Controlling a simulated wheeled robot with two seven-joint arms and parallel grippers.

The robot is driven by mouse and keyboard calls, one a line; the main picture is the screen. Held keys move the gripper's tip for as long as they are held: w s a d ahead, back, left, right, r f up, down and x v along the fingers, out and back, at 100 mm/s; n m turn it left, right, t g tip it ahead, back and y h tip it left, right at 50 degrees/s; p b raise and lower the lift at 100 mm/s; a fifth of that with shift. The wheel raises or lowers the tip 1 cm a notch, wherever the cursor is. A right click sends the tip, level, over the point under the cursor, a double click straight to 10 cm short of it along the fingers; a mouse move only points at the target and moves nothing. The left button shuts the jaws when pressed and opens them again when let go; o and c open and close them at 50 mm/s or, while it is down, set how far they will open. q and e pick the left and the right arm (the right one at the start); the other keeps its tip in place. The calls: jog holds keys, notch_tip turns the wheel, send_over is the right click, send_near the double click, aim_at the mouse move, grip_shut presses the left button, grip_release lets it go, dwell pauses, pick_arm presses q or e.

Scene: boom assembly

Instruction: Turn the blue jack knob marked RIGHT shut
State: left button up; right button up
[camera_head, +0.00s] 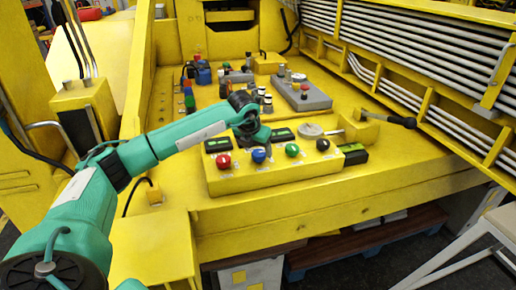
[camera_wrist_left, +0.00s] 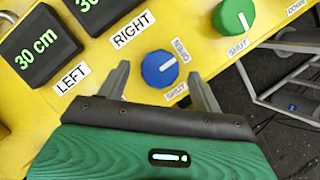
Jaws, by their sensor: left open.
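The blue knob (camera_head: 258,156) sits on the front of the yellow control box (camera_head: 235,184), and shows larger in the left wrist view (camera_wrist_left: 159,69). Its white mark slants to the upper right, nearer the OPEN label (camera_wrist_left: 180,50) than the SHUT label (camera_wrist_left: 176,92). The RIGHT label (camera_wrist_left: 131,30) lies to its upper left. My left gripper (camera_wrist_left: 161,73) is open, with one fingertip on each side of the knob in that view; contact cannot be told. In the head view my left gripper (camera_head: 257,138) is just above the knob. My right gripper is not in view.
A red knob (camera_head: 223,162) is to the left, and a green knob (camera_head: 292,150) and a black knob (camera_head: 323,144) to the right. A display (camera_wrist_left: 38,45) reads 30 cm.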

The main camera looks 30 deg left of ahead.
pick_arm(q)
jog(key=shift+x, duration=0.85)
jog(key=c, duration=1)
